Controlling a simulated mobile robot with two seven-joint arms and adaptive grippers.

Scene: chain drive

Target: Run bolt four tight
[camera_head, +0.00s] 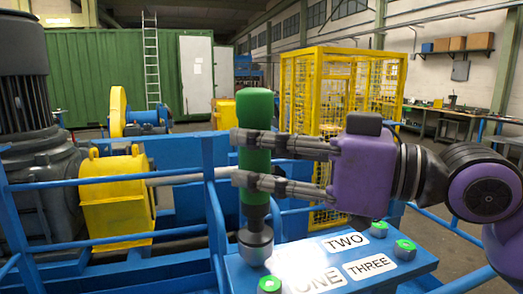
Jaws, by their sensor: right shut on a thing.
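My right gripper (238,158) comes in from the right and is shut around a green-handled tool (257,108). The tool stands upright, with a dark shaft and a wide grey socket (256,247) at its lower end. The socket is at the far left corner of the blue plate (388,270); whatever lies under it, perhaps bolt four, is hidden. Three green-topped bolts show on the plate: near the ONE label (270,285), near TWO (378,229) and near THREE (404,250). No label for four is visible. My left gripper is not in view.
Blue rails (215,215) run along the left of the plate. A yellow housing (116,195) with a grey shaft and a large dark motor (30,100) stand at the left. A yellow mesh cage (340,88) stands behind.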

